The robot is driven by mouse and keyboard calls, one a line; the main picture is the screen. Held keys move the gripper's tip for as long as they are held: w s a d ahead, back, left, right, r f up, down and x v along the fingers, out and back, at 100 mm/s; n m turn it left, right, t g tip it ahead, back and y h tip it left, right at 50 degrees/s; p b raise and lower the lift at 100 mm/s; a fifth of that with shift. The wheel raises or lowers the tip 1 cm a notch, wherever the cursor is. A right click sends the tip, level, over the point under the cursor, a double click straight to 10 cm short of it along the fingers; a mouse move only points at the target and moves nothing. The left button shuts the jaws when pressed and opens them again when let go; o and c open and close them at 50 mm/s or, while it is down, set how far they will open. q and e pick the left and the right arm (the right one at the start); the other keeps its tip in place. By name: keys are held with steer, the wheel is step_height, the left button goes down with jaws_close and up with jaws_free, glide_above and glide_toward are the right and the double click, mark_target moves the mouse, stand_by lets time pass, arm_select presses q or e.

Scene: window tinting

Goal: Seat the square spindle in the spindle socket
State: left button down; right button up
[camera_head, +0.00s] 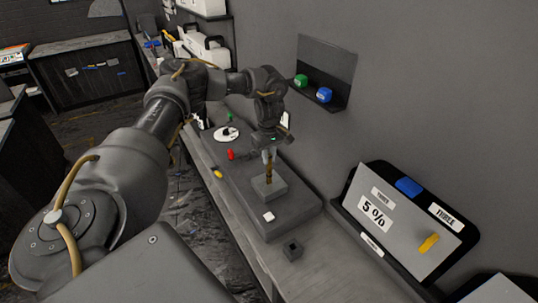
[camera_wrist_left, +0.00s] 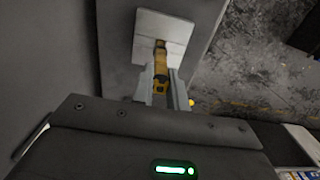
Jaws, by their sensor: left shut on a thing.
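My left gripper (camera_head: 268,156) is shut on the square spindle (camera_head: 269,172), a slim brown-yellow piece held upright. Its lower end meets the top of a square grey block (camera_head: 269,187), which looks like the spindle socket. In the left wrist view, the spindle (camera_wrist_left: 160,70) is between the fingers (camera_wrist_left: 162,92) and points at a small dark opening in the light square block (camera_wrist_left: 146,32). I cannot tell how deep the spindle's end sits in it. My right gripper is not in view.
The block stands on a raised dark slab (camera_head: 284,224). A white cube (camera_head: 268,216), a red piece (camera_head: 231,154) and a white disc (camera_head: 227,134) are nearby. A small dark open box (camera_head: 293,250) stands at the front. A wall shelf (camera_head: 325,97) and a sign panel (camera_head: 405,215) are to the right.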

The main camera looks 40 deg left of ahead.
arm_select(q)
steer(key=shift+f+b, duration=0.7)
steer(key=shift+f, duration=0.5)
steer(key=c, duration=1.3)
jaws_free()
steer(key=shift+w+r+b, duration=0.1)
steer(key=shift+r+b, duration=0.25)
steer(key=shift+r, duration=0.2)
step_height(320, 180, up, 3)
steer(key=shift+r+b, duration=0.15)
steer(key=shift+b, duration=0.45)
step_height(320, 180, up, 5)
steer(key=p, duration=0.3)
steer(key=shift+r+p, duration=0.15)
steer(key=shift+p, duration=0.25)
steer(key=shift+r+p, duration=0.6)
